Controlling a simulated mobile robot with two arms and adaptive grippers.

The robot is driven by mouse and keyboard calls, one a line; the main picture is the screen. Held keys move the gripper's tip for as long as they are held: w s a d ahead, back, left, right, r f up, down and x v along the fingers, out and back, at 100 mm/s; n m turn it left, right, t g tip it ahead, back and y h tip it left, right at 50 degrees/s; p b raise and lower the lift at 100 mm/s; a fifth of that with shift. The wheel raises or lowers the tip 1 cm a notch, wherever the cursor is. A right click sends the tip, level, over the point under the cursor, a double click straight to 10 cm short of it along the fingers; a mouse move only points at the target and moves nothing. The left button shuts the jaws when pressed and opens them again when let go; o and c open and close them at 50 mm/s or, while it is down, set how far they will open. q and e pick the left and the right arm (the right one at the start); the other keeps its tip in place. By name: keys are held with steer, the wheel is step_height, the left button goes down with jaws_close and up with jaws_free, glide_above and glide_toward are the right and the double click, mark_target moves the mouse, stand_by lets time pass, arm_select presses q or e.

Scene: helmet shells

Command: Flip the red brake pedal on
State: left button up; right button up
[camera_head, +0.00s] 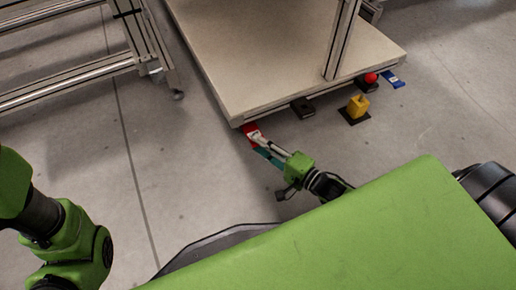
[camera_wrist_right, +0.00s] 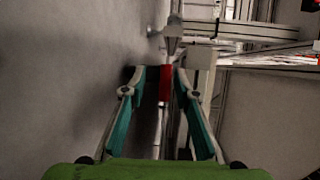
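The red brake pedal (camera_head: 248,128) sits at the near left corner of the cart, low under the platform edge. In the right wrist view the red pedal (camera_wrist_right: 165,84) shows upright between the fingertips, nearer the right-hand finger. My right gripper (camera_head: 260,144) reaches up to the pedal from the lower right. Its fingers (camera_wrist_right: 157,73) are apart in the wrist view, with a gap on the left of the pedal. I cannot tell whether the right-hand finger touches it. The gripper hides part of the pedal in the head view. My left arm shows at the left, but its gripper does not.
The cart platform (camera_head: 270,60) overhangs the pedal. A blue pedal (camera_head: 393,80) is at its right corner, near a red ball (camera_head: 371,78). A yellow block (camera_head: 356,106) on a dark base stands on the floor. A metal frame (camera_head: 75,80) is at upper left. Floor left of the cart is clear.

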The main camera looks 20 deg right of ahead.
steer(key=shift+w+a, duration=0.3)
steer(key=shift+w, duration=0.3)
jaws_close()
steer(key=shift+f+b, duration=0.4)
steer(key=shift+b, duration=0.1)
steer(key=shift+w+f+n+t+b, duration=0.1)
steer(key=shift+f+n+t+b, duration=0.2)
steer(key=shift+f+t+b, duration=0.55)
steer(key=shift+w+d+n+t+y, duration=0.1)
steer(key=shift+n+t+y, duration=0.25)
steer(key=shift+y, duration=0.25)
